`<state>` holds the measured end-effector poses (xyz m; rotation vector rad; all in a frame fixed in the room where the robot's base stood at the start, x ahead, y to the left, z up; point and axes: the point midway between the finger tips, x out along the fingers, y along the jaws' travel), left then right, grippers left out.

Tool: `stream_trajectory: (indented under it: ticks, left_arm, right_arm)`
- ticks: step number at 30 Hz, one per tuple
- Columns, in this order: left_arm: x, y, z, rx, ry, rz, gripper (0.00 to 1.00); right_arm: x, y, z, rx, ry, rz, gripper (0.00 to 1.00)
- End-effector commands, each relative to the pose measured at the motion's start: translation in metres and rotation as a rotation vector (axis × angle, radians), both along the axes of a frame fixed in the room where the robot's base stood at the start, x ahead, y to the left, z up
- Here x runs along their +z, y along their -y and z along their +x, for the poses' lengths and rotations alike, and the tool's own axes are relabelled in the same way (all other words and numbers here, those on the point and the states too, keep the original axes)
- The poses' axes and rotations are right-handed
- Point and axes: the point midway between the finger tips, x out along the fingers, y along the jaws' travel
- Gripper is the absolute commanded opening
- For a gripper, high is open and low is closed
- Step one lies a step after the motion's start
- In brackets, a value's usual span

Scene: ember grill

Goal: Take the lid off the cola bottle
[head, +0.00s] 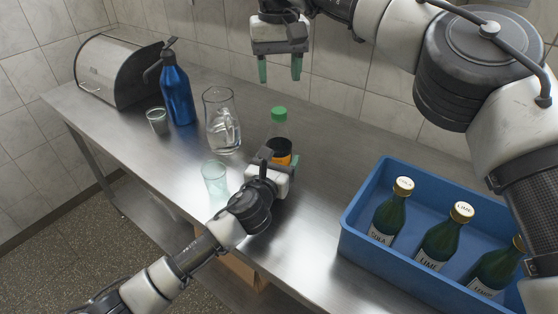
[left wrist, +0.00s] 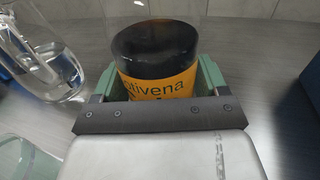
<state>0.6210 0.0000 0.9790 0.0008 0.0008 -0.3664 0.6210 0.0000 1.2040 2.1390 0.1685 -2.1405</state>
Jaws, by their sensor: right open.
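The cola bottle (head: 278,147) stands upright on the steel counter, with dark contents, an orange label and a green lid (head: 279,113) on top. My left gripper (head: 277,165) is around its lower body in the head view. In the left wrist view, the green fingers (left wrist: 158,85) lie against both sides of the bottle (left wrist: 157,62), closed on it at the orange label. The lid is not in the left wrist view. My right gripper (head: 280,68) hangs open and empty, pointing down, above the lid in the picture and apart from it.
A glass jug (head: 222,122), a drinking glass (head: 214,178), a blue bottle (head: 177,95), a small cup (head: 157,120) and a metal bread bin (head: 117,70) stand to the left. A blue crate (head: 350,240) with several green bottles stands to the right. Tiled wall behind.

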Motion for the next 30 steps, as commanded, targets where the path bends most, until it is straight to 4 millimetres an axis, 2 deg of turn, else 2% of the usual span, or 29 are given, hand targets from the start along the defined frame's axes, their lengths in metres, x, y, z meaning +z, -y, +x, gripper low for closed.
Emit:
stream_trajectory:
  ticks: [1, 2, 14, 17, 20, 30]
  left_arm:
    - [-0.0001, -0.0001, -0.0001, 0.000, 0.000, 0.000, 0.66]
    - [-0.0001, -0.0001, -0.0001, 0.000, 0.000, 0.000, 0.61]
    - [-0.0001, -0.0002, -0.0002, 0.000, 0.000, 0.000, 0.00]
    - [-0.0001, -0.0002, -0.0002, 0.000, 0.000, 0.000, 0.00]
    - [-0.0001, -0.0002, -0.0002, 0.000, 0.000, 0.000, 0.00]
    - [-0.0001, -0.0003, -0.0001, 0.000, 0.000, 0.000, 0.00]
  right_arm:
    - [0.0000, -0.0001, 0.0000, 0.000, 0.000, 0.000, 0.54]
    - [0.0000, -0.0001, 0.0000, 0.000, 0.000, 0.000, 0.54]
    - [0.0000, -0.0001, 0.0000, -0.022, 0.000, 0.000, 0.54]
    - [0.0000, -0.0001, 0.0000, -0.104, 0.000, 0.000, 0.54]
    - [-0.0001, 0.0000, 0.0000, -0.261, 0.000, 0.000, 0.54]
    - [-0.0002, -0.0004, -0.0002, -1.035, -0.001, 0.000, 0.54]
